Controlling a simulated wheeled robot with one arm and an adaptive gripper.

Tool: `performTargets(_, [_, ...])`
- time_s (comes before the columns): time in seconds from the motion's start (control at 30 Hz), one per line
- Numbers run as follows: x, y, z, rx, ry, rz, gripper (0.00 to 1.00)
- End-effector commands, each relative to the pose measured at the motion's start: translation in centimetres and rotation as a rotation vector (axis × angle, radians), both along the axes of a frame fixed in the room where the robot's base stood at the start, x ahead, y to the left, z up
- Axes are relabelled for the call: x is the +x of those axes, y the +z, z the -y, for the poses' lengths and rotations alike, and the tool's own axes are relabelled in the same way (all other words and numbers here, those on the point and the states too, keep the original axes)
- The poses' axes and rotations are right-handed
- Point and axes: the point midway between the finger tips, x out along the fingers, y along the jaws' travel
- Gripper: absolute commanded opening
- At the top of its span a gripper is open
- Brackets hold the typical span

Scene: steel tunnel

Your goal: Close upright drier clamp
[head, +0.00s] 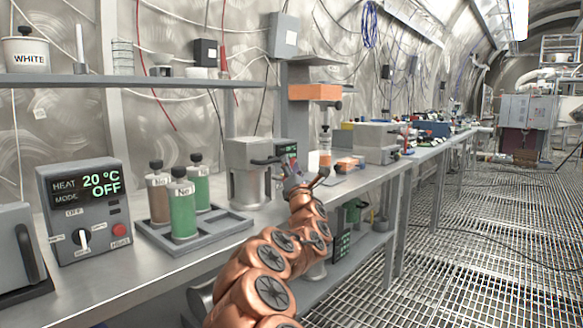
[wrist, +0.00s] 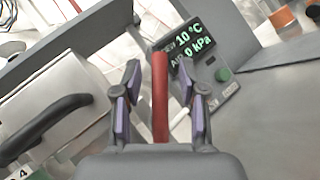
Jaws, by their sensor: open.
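The grey upright drier (head: 248,185) stands on the bench, with a black handle (head: 266,161) at its upper right. My gripper (head: 292,170) is beside its right side, near a small display panel. In the wrist view, a red bar-like lever (wrist: 160,95), which looks like the clamp handle, lies between the fingers of my open gripper (wrist: 158,92). Gaps show on both sides of the lever. Its lower end is hidden behind the gripper body. The display panel (wrist: 195,60) reads 10 °C and 0 kPa. Whether the clamp is latched cannot be told.
A black curved handle (wrist: 45,130) on a pale casing is left of my gripper in the wrist view. A rack of green and brown bottles (head: 184,208) and a heater control box (head: 85,210) stand left on the bench. The grated floor (head: 460,250) at right is mostly clear.

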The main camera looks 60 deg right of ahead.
Motion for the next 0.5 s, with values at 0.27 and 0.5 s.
performTargets(0.27, [-0.1,-0.1,-0.1,0.000,0.001,-0.001,0.41])
performTargets(0.5, [-0.9,-0.7,-1.0,0.000,-0.001,-0.002,0.41])
